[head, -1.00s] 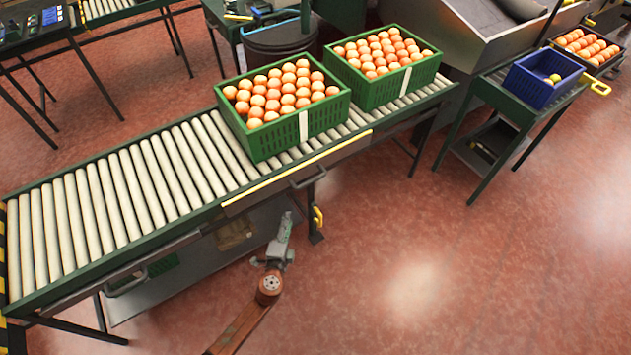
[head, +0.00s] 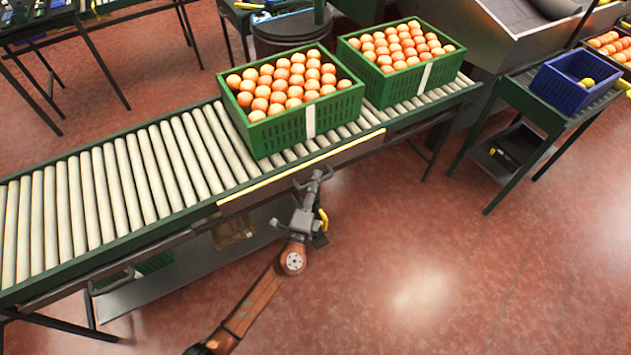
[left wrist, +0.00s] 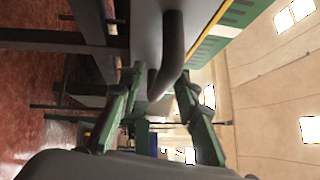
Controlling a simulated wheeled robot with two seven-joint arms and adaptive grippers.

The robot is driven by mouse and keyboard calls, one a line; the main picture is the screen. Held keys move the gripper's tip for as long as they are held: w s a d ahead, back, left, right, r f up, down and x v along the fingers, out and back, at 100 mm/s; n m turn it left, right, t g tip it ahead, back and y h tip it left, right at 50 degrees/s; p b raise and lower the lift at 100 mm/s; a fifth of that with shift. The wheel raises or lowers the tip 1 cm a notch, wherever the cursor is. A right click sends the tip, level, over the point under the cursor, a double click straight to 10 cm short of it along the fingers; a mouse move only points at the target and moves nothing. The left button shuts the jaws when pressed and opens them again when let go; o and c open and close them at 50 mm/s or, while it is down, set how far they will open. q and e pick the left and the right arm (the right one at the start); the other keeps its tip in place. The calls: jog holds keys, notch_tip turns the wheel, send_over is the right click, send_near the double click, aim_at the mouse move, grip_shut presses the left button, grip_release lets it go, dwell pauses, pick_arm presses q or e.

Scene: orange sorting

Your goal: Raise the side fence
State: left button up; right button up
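The side fence (head: 345,149) is a grey panel with a yellow top edge along the near side of the roller conveyor. It sits low, with its top edge near roller level. Its dark handle (left wrist: 172,48) is a curved bar, large in the left wrist view; in the head view my gripper partly hides it. My left gripper (head: 317,176) is at the fence's front, by the handle. In the left wrist view its two green fingers (left wrist: 160,88) are spread apart, with the handle's end between or just ahead of them. I see no clear grip. My right gripper is not in view.
Two green crates (head: 280,133) (head: 415,84) full of oranges stand on the rollers behind the fence. The left stretch of rollers (head: 110,190) is empty. A blue crate (head: 560,90) stands on a side table at right. The floor in front is clear.

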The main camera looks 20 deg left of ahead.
pick_arm(q)
jog(key=shift+w, duration=0.15)
jog(key=shift+c, duration=0.4)
grip_shut()
